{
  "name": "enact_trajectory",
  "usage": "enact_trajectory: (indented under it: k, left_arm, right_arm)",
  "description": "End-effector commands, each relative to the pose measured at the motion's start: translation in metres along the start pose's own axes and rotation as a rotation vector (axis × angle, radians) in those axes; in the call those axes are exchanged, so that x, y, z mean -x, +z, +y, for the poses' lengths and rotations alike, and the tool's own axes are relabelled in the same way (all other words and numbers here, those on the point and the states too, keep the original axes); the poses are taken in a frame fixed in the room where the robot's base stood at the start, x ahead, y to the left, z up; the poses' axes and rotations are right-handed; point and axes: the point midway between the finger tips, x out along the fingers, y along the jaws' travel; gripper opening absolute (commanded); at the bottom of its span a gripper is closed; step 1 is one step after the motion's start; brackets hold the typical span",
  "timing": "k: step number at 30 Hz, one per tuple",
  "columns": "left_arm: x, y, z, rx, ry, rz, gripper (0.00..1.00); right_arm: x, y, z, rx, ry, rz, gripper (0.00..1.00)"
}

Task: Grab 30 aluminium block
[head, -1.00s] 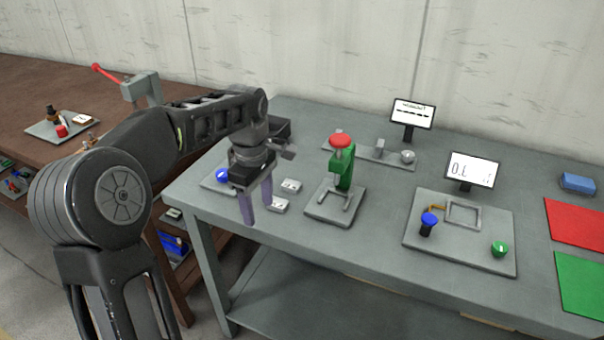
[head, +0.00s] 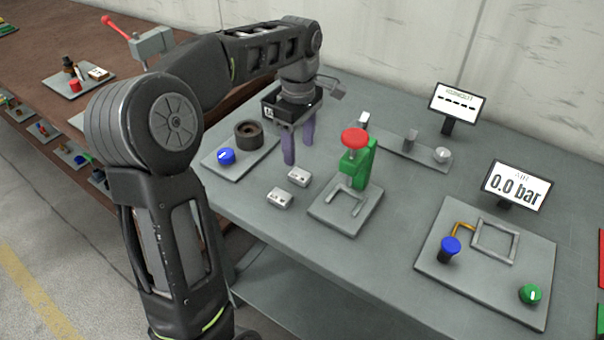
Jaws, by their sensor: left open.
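Two small light-grey blocks lie on the grey table: a rear one (head: 299,177) and a front one (head: 280,199). Each has small dark marks on top, too small to read, so I cannot tell which is the 30 aluminium block. My left gripper (head: 299,153) points down with its two purple fingers apart and nothing between them. It is just behind the rear block in the picture, and its height above the table is hard to judge. My right gripper is out of view.
A green press with a red knob (head: 354,138) stands right of the blocks. A plate with a blue knob (head: 227,157) and a dark round socket (head: 249,135) is at the left. A pressure display (head: 517,184) and a plate with a green knob (head: 530,294) are at right.

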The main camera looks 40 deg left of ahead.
Motion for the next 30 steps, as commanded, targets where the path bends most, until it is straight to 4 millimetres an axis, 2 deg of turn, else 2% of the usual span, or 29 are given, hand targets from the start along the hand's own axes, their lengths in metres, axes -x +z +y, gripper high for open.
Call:
enact_trajectory:
  k: [8,20,30]
  left_arm:
    - [-0.025,0.000,-0.001,0.000,-0.002,0.000,0.58]
    - [-0.032,0.001,-0.001,0.000,-0.002,0.000,0.58]
    - [-0.075,0.002,-0.001,0.000,-0.002,-0.001,0.58]
  right_arm:
    - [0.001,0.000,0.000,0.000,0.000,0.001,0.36]
    - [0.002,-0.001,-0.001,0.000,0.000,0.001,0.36]
    - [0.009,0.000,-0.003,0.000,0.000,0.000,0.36]
